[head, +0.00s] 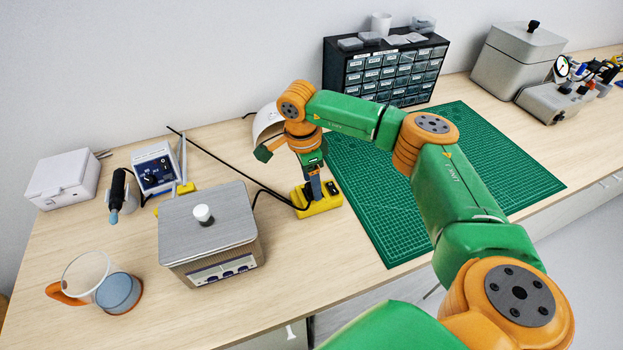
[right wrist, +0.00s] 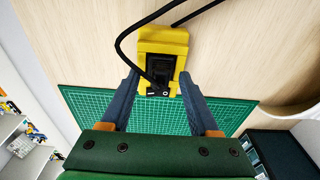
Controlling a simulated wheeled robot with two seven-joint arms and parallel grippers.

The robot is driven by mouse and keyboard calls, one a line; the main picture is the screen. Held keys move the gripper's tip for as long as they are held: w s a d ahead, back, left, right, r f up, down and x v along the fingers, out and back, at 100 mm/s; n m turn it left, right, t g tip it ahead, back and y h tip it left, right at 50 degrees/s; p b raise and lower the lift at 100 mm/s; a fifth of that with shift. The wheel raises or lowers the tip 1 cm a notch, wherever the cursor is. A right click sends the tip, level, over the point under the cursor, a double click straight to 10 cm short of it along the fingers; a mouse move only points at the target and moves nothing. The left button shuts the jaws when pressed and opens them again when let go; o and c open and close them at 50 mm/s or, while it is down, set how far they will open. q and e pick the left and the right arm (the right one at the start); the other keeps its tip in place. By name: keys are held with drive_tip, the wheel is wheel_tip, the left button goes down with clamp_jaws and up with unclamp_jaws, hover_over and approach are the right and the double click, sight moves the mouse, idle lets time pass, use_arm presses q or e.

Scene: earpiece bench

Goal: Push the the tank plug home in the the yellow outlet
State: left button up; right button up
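The yellow outlet (head: 322,207) sits on the bench between the metal tank and the green mat. In the right wrist view the outlet (right wrist: 150,35) shows at the top middle, with a black part (right wrist: 160,72) in its face. A black cable runs to it. I cannot make out the tank plug's edges or how deep it sits. My right gripper (head: 314,194) points down over the outlet. In the right wrist view its fingers (right wrist: 159,75) are spread, one each side of the outlet's near end, with no clear grip on anything. My left gripper is not in view.
The metal tank (head: 210,235) stands left of the outlet, its cable (head: 268,189) looping across. A glass mug (head: 90,275) and blue-faced station (head: 155,167) are further left. A white domed thing (head: 266,124) and drawer cabinet (head: 385,75) stand behind. The green mat (head: 440,160) is mostly bare.

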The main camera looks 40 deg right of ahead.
sight(309, 185)
drive_tip(key=shift+r, duration=0.1)
drive_tip(key=r, duration=0.2)
drive_tip(key=r+b, duration=0.1)
drive_tip(key=r, duration=0.1)
drive_tip(key=r+b, duration=0.1)
drive_tip(key=r, duration=0.1)
drive_tip(key=shift+w+a, duration=0.15)
drive_tip(key=shift+a, duration=0.2)
drive_tip(key=shift+a+r, duration=0.1)
drive_tip(key=shift+r, duration=0.4)
drive_tip(key=shift+f, duration=0.1)
